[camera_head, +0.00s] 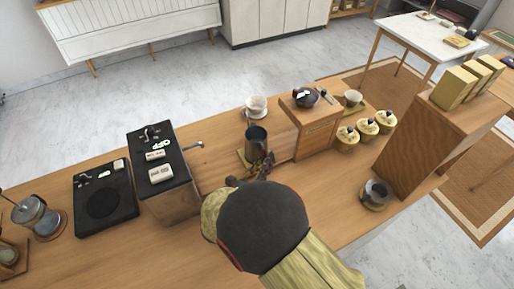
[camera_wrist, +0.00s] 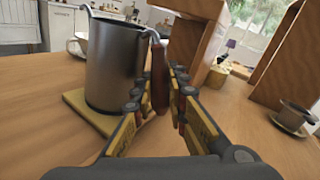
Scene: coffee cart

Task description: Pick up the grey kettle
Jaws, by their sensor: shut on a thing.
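The grey kettle (camera_head: 256,145) is a dark metal pitcher with an open top, in the middle of the counter in the head view. In the wrist view the kettle (camera_wrist: 112,65) stands upright on a yellow square mat (camera_wrist: 88,118), with its brown handle (camera_wrist: 160,78) facing my gripper. My gripper (camera_wrist: 163,98) has its two fingers on either side of the handle and is shut on it. In the head view my gripper (camera_head: 262,170) is partly hidden by my dark wrist. The kettle appears to rest on the mat.
A wooden box (camera_head: 312,128) stands close to the right of the kettle, with a dark bowl (camera_head: 305,97) on top. A white cup (camera_head: 257,104) is behind the kettle. A black machine (camera_head: 160,165) is to the left. A wooden shelf (camera_head: 425,140) and several yellow-labelled canisters are to the right.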

